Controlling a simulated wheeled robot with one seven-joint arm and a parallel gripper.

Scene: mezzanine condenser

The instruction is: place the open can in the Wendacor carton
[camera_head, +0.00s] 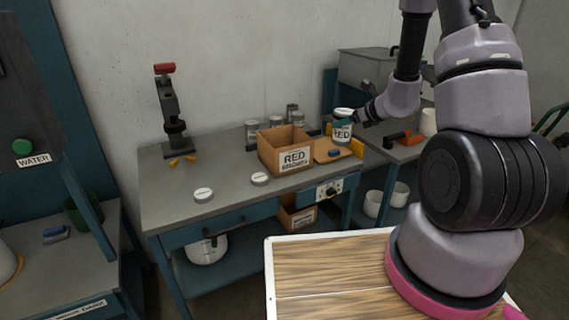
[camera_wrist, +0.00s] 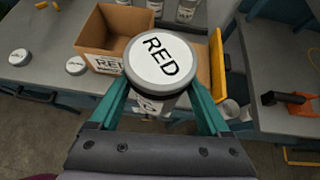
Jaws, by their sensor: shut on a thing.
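My gripper (camera_wrist: 161,85) is shut on a can (camera_head: 341,132) marked RED, held upright above the right part of the bench. The can's top (camera_wrist: 160,60) is a white disc with a grey rim, also reading RED; it looks covered. An open-topped brown carton (camera_head: 295,158) stands on the bench, left of the can; it also shows in the wrist view (camera_wrist: 99,61). Its label begins with RED, and its second line is too small to read. Another brown carton (camera_head: 287,223) sits under the bench; its label is unreadable. I cannot read Wendacor on either.
Several grey cans (camera_head: 276,121) stand behind the bench carton. Two white round lids (camera_head: 204,195) (camera_head: 260,178) lie left of it. A brown board (camera_head: 322,149) and a yellow upright piece (camera_head: 357,148) are at its right. A black press (camera_head: 173,120) stands at the bench's left back.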

